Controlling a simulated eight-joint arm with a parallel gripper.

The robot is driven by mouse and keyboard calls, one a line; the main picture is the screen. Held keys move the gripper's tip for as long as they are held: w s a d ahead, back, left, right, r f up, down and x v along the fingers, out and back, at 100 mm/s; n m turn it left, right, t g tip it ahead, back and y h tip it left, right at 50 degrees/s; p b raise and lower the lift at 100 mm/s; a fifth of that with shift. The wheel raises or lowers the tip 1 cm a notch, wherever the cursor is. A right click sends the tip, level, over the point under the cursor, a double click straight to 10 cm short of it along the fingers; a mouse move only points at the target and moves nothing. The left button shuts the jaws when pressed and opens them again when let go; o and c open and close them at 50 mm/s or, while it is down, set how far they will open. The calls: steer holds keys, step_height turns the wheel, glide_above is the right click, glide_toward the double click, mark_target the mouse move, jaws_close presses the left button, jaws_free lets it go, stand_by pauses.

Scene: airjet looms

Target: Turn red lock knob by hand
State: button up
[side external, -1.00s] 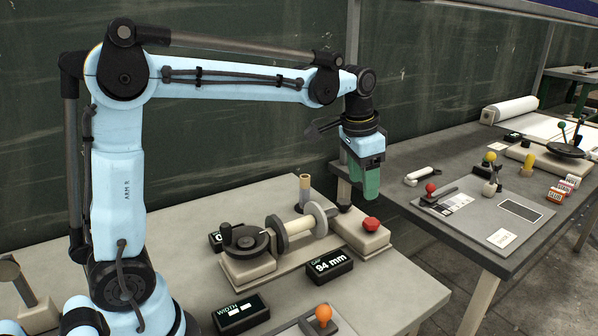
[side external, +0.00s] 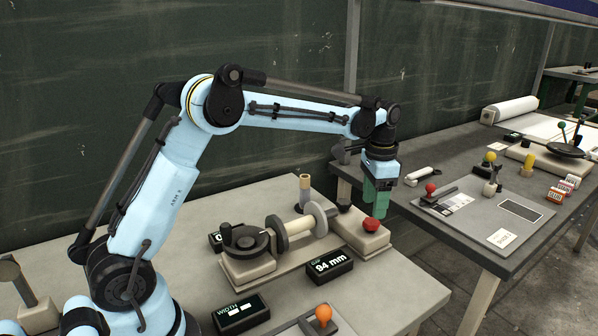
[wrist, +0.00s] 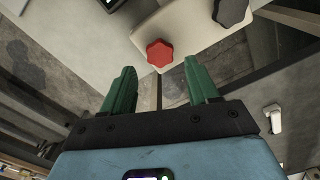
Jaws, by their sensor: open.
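The red lock knob (side external: 371,224) is a small lobed knob on the right end of the beige fixture base (side external: 352,231) on the near table. It also shows in the wrist view (wrist: 160,54), just beyond and between the fingertips. My gripper (side external: 376,212) has green fingers pointing down, close above the knob in the side view. In the wrist view the two fingers (wrist: 160,74) are spread apart with nothing between them. I cannot tell the exact height gap between fingertips and knob.
A "94 mm" display box (side external: 329,265) lies in front. A second table (side external: 465,240) stands right, across a gap.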

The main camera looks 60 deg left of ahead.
mark_target(372, 221)
steer(key=shift+f, duration=2)
steer(key=shift+f, duration=0.1)
steer(key=c, duration=0.8)
steer(key=shift+o, duration=0.2)
